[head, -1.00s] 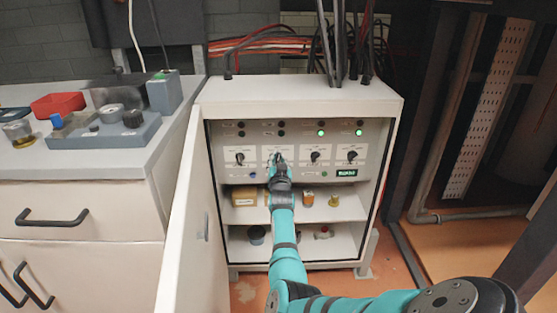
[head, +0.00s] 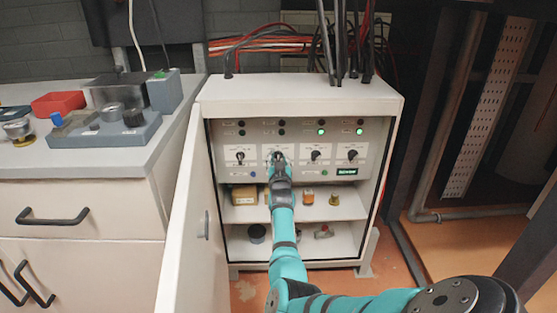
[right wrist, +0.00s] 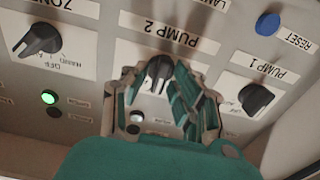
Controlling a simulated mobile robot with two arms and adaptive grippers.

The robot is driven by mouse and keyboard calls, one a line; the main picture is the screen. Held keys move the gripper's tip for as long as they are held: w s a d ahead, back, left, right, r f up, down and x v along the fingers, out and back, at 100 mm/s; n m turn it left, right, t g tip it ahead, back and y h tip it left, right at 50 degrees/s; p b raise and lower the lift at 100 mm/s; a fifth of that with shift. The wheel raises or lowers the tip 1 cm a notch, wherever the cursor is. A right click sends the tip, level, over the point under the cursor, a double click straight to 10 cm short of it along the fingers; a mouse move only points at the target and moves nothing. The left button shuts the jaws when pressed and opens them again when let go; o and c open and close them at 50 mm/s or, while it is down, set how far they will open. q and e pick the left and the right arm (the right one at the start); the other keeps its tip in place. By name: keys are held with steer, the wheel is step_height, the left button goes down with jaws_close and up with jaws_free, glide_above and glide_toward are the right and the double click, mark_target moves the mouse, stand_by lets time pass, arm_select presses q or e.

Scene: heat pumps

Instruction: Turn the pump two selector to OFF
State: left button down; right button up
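The pump two selector (right wrist: 159,72) is a black knob on a white plate marked PUMP 2, which appears upside down in the right wrist view. My right gripper (right wrist: 157,78) is open, with one finger on each side of this knob. I cannot tell whether either finger touches it. The knob's pointer setting is not readable. In the head view my right gripper (head: 279,160) is at the second selector from the left and mostly covers it. The control panel (head: 300,172) is inside a white open cabinet. My left gripper is not in view.
Neighbouring knobs are close by: pump one (right wrist: 256,98) and a zone selector (right wrist: 40,40). A blue reset button (right wrist: 268,24) is near pump one. The cabinet door (head: 192,230) stands open at the left. Shelves with small items are below the panel.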

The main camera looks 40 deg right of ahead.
steer(key=shift+o, duration=0.4)
steer(key=v, duration=0.7)
steer(key=shift+s+a, duration=0.15)
steer(key=shift+a, duration=0.05)
stand_by(0.4)
